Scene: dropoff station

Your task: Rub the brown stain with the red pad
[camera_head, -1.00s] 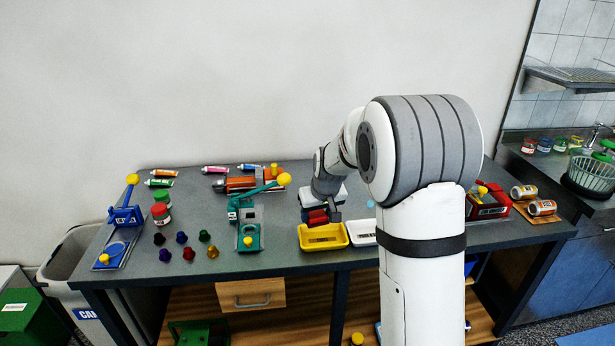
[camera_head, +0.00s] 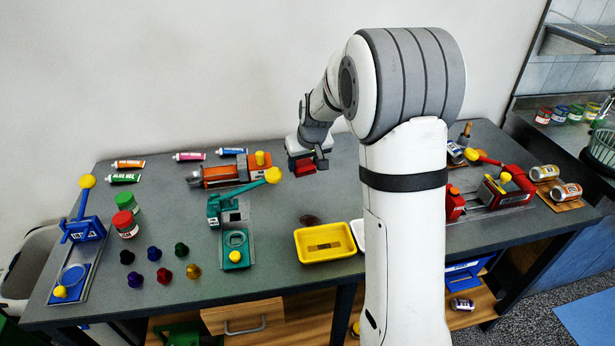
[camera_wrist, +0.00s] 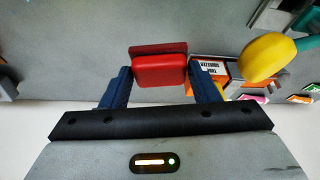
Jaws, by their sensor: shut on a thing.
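My gripper (camera_head: 306,160) is shut on the red pad (camera_head: 301,166). In the wrist view the red pad (camera_wrist: 160,68) sits between the two blue fingers (camera_wrist: 160,85). The brown stain (camera_head: 311,219) is a small dark patch on the grey tabletop, just behind the yellow tray (camera_head: 325,258). In the head view my gripper and the pad show above and beyond the stain, apart from it. The pad's exact height over the table is hard to tell. The stain is not seen in the wrist view.
A teal press (camera_head: 236,225) stands left of the stain, its yellow-knobbed lever reaching toward my gripper. An orange machine (camera_head: 232,174) is behind it. A white tray (camera_head: 361,236) is partly hidden by my arm. Red devices (camera_head: 505,188) stand at the right. Bare tabletop surrounds the stain.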

